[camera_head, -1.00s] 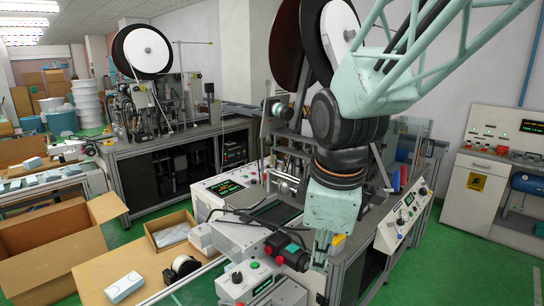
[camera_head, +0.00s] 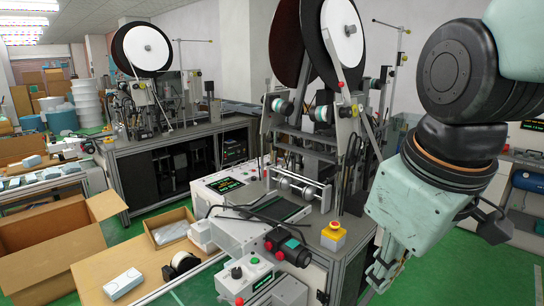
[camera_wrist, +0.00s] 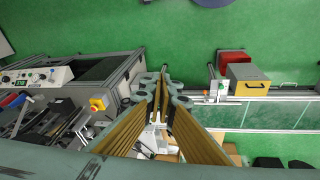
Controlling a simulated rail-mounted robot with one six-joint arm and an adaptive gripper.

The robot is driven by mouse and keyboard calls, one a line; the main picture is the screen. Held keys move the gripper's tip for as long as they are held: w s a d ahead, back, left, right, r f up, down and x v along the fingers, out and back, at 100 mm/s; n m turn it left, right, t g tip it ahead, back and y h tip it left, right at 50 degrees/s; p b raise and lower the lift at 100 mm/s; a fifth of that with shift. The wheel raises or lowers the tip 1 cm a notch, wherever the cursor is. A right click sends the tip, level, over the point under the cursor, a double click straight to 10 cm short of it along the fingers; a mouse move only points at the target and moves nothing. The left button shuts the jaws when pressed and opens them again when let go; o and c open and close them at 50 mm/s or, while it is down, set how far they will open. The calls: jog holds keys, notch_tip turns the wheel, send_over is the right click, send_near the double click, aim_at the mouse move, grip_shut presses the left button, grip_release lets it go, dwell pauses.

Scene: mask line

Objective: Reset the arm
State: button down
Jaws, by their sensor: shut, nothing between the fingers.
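My arm comes in from the upper right in the head view, with its wrist hanging on the right side.
A yellow emergency-stop box (camera_head: 333,236) sits on the machine's near corner. An open cardboard box (camera_head: 50,245) and a white carton (camera_head: 123,284) are at the left. Green floor (camera_wrist: 180,35) lies open below. A red box (camera_wrist: 232,58) appears in the wrist view.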

jog(key=s+d+m+b, duration=0.1)
jog(key=s+d+m, duration=0.2)
jog(key=s+m, duration=0.3)
jog(key=shift+s+d+r+t+b, duration=0.15)
jog(key=shift+s+t+b, duration=0.2)
jog(key=shift+s, duration=2.05)
